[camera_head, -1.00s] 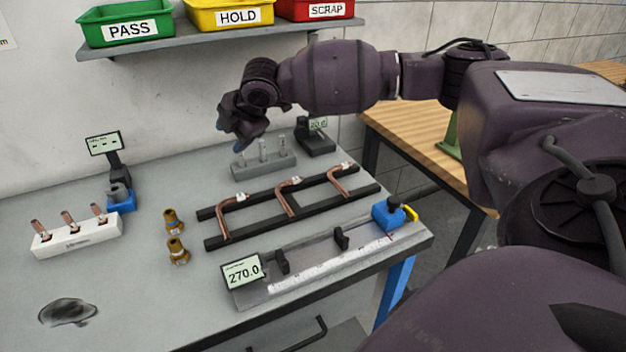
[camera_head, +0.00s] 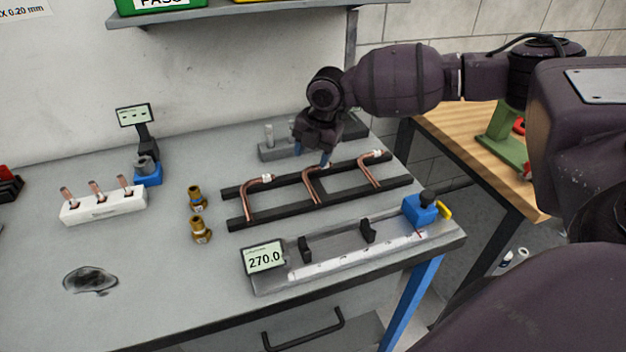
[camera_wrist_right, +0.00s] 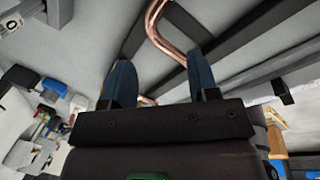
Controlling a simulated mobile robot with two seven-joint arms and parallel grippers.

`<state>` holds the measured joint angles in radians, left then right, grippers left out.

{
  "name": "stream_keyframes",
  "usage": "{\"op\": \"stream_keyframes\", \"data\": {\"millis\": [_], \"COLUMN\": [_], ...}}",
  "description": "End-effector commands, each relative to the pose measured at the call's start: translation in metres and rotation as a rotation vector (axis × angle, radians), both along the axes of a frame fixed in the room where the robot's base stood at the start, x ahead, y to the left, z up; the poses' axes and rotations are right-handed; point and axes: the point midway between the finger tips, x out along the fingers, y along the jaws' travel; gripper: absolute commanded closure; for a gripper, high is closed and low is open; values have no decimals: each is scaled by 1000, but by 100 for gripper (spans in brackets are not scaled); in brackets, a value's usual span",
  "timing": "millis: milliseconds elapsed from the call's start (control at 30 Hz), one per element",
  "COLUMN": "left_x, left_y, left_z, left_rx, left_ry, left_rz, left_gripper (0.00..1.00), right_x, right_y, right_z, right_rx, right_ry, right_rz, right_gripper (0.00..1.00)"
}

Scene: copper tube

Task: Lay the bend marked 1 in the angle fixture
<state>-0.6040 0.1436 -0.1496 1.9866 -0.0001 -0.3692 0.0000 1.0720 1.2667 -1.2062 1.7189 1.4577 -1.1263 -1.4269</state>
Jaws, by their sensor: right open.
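Three copper bends lie across a black two-rail rack (camera_head: 340,198): a left bend (camera_head: 249,201), a middle bend (camera_head: 309,186) and a right bend (camera_head: 367,172). Each has a small white tag at its far end; the numbers are too small to read, so I cannot tell which is marked 1. My right gripper (camera_head: 312,157) is open and empty, pointing down near the far end of the middle bend. In the right wrist view copper tube (camera_wrist_right: 157,30) shows beyond the open fingers (camera_wrist_right: 160,72). I cannot make out the angle fixture with certainty. My left gripper is not in view.
A measuring rail (camera_head: 335,262) reading 270.0 lies in front of the rack. A white holder (camera_head: 104,208) with copper pieces is farther left. A grey peg block (camera_head: 275,150) is behind the rack. The front left table is clear except for a dark smudge.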

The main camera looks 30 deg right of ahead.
Motion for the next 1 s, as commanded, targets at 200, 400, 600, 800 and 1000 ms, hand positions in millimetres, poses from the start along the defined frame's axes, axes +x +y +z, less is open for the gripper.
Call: {"op": "stream_keyframes", "data": {"millis": [200,400,600,800,1000], "left_x": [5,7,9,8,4], "left_y": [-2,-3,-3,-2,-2], "left_z": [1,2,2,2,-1], "left_rx": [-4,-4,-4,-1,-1], "left_ry": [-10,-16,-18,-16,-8], "left_rz": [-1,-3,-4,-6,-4], "left_gripper": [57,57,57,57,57], "right_x": [3,7,9,9,9], "right_y": [1,3,4,4,4], "right_z": [-19,-46,-56,-56,-56], "right_rx": [-2,0,0,0,0], "right_ry": [0,1,-1,-1,-1], "right_rz": [-1,-2,-2,-2,-2], "right_gripper": [45,45,45,47,78]}}
